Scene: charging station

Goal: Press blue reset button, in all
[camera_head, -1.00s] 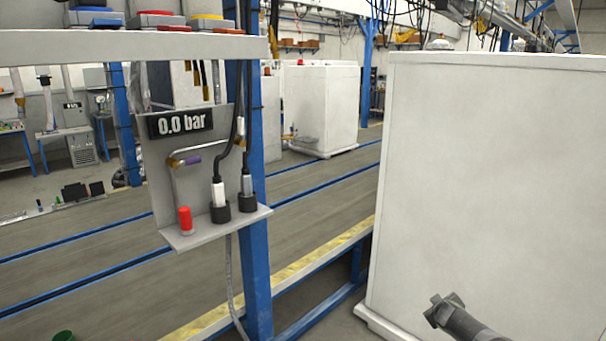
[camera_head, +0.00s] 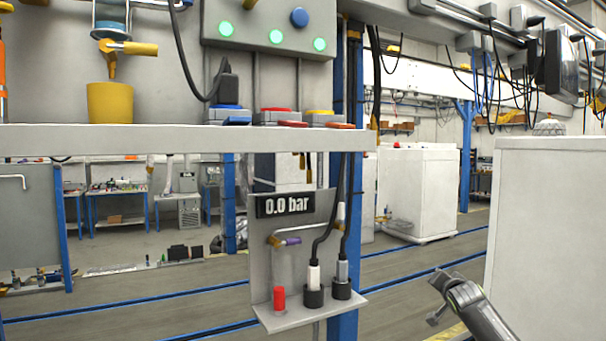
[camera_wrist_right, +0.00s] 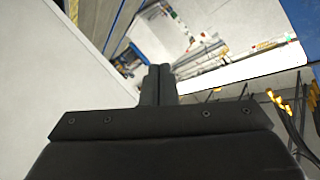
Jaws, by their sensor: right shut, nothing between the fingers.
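My right gripper (camera_head: 438,300) is at the lower right of the head view, well below and to the right of the box, touching nothing that I can see. In the right wrist view its fingers (camera_wrist_right: 158,70) are together and empty. My left gripper is not in view.
A grey shelf (camera_head: 180,139) runs below the box, carrying coloured buttons and a yellow cup (camera_head: 110,102). A panel reading 0.0 bar (camera_head: 286,205) hangs beneath it. A large white cabinet (camera_head: 550,230) stands at the right. Floor shows between panel and cabinet.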

